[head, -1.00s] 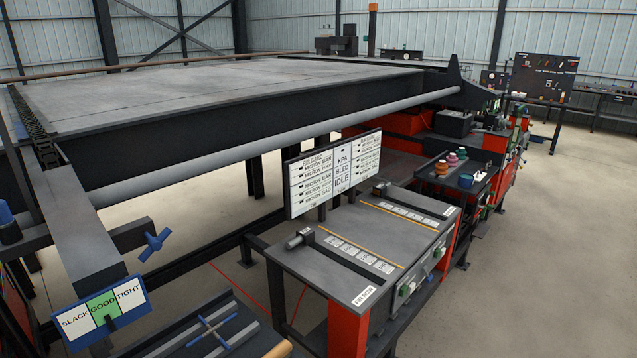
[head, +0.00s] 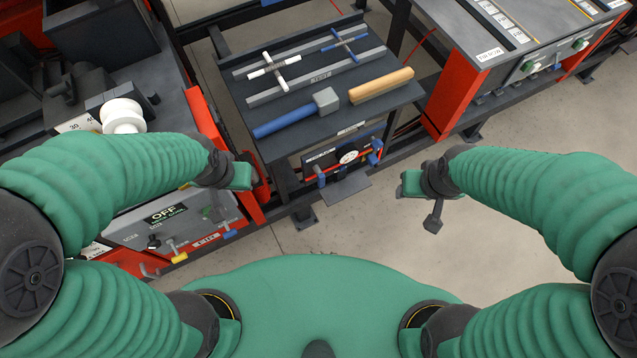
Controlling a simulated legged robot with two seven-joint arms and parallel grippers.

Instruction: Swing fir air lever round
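No lever in the head view carries a label that I can read as fir air. The right console (head: 500,45) has a front panel with green knobs; one green knob (head: 528,67) sits near its left end. A left panel (head: 165,225) shows an OFF display (head: 165,212), a yellow-handled lever (head: 178,258) and a blue-handled lever (head: 229,233). My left gripper (head: 228,193) hangs over the right part of this panel. My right gripper (head: 420,200) is over bare floor, below the right console and apart from it. I see nothing held in either; their finger gaps are unclear.
A dark bench (head: 337,118) between them carries a blue-handled hammer (head: 297,114), a wooden handle (head: 381,85), a white cross (head: 274,70) and a blue cross (head: 345,44). A small gauge unit (head: 346,160) hangs at its front. A white spool (head: 122,117) stands left. Floor at right is clear.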

